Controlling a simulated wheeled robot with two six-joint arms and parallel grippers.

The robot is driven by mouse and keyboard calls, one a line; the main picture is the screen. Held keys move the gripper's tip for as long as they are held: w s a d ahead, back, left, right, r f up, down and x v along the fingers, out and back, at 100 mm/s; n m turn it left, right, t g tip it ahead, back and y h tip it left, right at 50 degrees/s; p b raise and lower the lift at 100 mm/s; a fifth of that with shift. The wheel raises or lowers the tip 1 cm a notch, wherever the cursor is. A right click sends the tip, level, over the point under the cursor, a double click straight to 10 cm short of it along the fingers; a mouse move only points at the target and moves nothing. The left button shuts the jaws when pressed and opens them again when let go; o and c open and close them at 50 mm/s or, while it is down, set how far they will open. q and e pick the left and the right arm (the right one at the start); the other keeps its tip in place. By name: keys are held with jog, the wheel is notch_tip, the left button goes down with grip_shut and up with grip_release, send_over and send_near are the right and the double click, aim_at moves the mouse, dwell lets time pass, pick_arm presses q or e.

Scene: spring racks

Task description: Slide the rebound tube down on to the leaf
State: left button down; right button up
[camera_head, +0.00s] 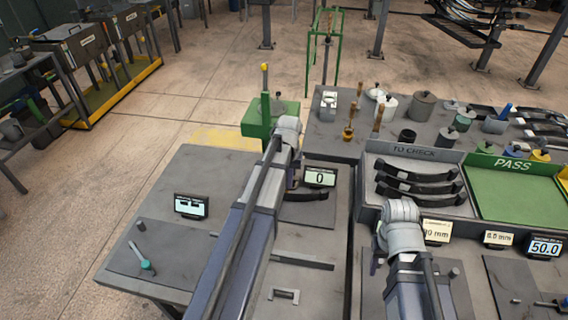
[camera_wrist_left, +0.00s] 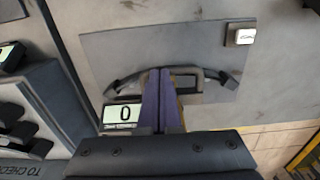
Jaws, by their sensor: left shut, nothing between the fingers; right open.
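A dark curved leaf (camera_wrist_left: 222,78) lies on a grey plate in the left wrist view, and part of it shows beside my arm in the head view (camera_head: 308,197). My left gripper (camera_wrist_left: 163,76) is shut and empty over the middle of the leaf. A small dark rectangular frame (camera_wrist_left: 196,82) shows beside the fingers; whether it is the rebound tube, and whether it touches the leaf, I cannot tell. In the head view my left gripper (camera_head: 293,178) is mostly hidden by its wrist. My right gripper (camera_head: 377,261) is open, low over the right bench and partly hidden.
A display reading 0 (camera_head: 320,177) stands beside the leaf. A green post stand (camera_head: 262,118) is behind it. A rack marked TO CHECK (camera_head: 415,153) holds dark leaves, next to a green PASS tray (camera_head: 512,192). A bracket (camera_head: 285,294) lies in front. The left bench is mostly clear.

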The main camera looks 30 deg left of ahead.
pick_arm(q)
jog(key=shift+f+b, duration=0.4)
jog(key=shift+f, duration=0.15)
jog(key=shift+r+p, duration=1.65)
jog(key=shift+f, duration=0.1)
jog(key=s+d+f+m+b, duration=0.2)
jog(key=s+d+m, duration=0.1)
jog(key=s+d, duration=0.5)
jog(key=s+d+f+m+y+b, duration=0.1)
jog(key=s+d+f+m+b, duration=0.1)
jog(key=s+d, duration=0.7)
jog(key=d+m, duration=0.1)
jog(key=d, duration=0.5)
jog(key=shift+s+m, duration=0.15)
jog(key=shift+m, duration=0.15)
